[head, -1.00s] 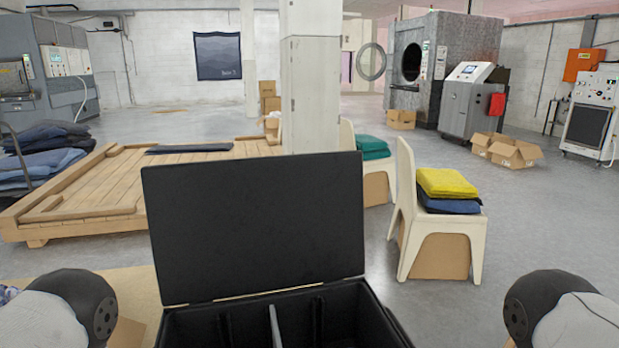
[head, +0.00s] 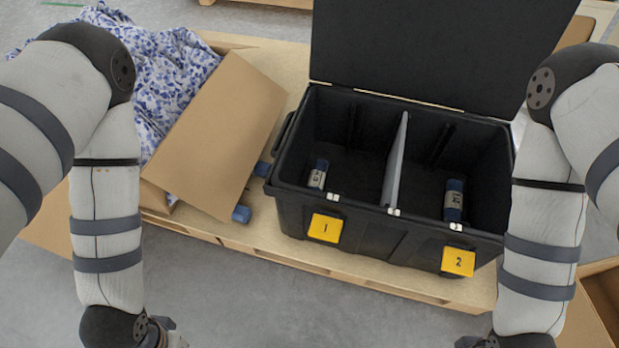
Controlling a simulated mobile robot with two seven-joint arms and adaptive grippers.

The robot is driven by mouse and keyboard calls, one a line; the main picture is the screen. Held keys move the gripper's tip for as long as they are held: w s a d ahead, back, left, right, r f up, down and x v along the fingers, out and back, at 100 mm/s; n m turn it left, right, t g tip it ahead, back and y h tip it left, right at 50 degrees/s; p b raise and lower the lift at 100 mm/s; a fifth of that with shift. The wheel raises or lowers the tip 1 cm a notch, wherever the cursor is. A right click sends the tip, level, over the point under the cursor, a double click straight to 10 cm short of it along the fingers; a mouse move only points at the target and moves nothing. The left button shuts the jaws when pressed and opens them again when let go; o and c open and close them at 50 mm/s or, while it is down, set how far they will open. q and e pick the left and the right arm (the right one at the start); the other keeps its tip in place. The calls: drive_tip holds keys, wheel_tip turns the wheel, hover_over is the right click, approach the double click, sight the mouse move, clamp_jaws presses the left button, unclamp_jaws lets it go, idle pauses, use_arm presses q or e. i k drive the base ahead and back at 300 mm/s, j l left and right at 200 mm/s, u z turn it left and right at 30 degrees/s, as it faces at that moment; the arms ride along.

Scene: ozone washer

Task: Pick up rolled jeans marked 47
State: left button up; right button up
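A black two-compartment box (head: 387,232) stands open in front of me. Two more blue roll ends (head: 241,213) (head: 262,169) show beside a cardboard flap, with no number visible. My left gripper (head: 168,334) and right gripper (head: 482,343) hang low at the bottom edge, mostly cut off and away from the rolls.
A cardboard box (head: 222,130) leans left of the black box, with blue-and-white patterned cloth (head: 163,75) behind it. These stand on a wooden pallet (head: 360,276). The raised black lid (head: 440,50) blocks the space behind. Another cardboard box (head: 603,300) is at the lower right.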

sight(249, 165)
drive_tip(key=u, duration=0.9)
